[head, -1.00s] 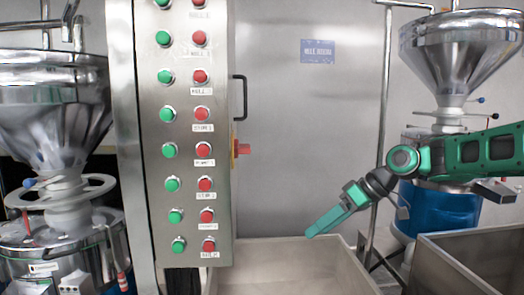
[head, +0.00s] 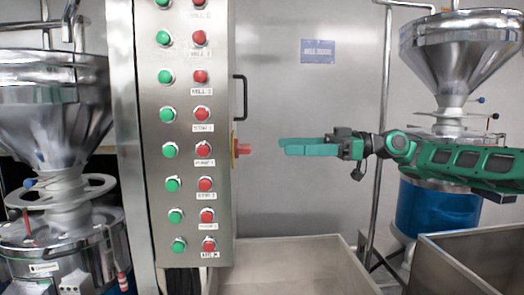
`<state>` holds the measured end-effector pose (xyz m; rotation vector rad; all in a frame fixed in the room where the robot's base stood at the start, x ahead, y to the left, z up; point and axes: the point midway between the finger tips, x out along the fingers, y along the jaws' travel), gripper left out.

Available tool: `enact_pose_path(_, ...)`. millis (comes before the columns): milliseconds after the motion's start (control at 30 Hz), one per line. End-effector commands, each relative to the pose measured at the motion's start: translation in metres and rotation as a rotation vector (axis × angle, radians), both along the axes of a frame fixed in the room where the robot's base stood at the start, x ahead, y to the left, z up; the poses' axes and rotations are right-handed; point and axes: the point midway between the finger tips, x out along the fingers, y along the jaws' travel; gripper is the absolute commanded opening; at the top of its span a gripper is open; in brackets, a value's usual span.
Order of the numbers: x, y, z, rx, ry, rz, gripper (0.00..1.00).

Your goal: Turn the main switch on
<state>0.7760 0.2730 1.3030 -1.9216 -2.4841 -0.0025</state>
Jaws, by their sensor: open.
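The main switch (head: 242,149) is a red knob on a yellow plate. It sticks out from the right side of the steel control cabinet (head: 218,220), below a black handle. My gripper (head: 282,146) is to the right of the switch at about the same height in the picture. Its green fingers point left toward the knob, with a visible gap between them and it. The fingers overlap from this angle, so the space between them is hard to see. Nothing shows in the gripper.
The cabinet front carries columns of green (head: 170,150) and red (head: 204,150) buttons. A black handle (head: 241,97) juts out above the switch. A steel bin (head: 290,262) stands below my gripper. Hopper grinders stand at left (head: 55,110) and right (head: 460,50), with a vertical pipe (head: 382,120) near my arm.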

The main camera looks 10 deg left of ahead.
Motion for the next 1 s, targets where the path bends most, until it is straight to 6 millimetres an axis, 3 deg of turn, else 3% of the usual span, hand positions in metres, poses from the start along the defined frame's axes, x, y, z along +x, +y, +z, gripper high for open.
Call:
enact_pose_path(300, -0.015, 0.056, 0.000, -0.001, 0.001, 0.003, 0.66)
enact_pose_path(500, -0.021, 0.078, 0.000, -0.002, 0.001, 0.001, 0.66)
enact_pose_path(933, -0.022, 0.086, -0.001, -0.002, 0.001, -0.001, 0.66)
enact_pose_path(1000, -0.022, 0.086, -0.001, -0.002, 0.001, -0.001, 0.49)
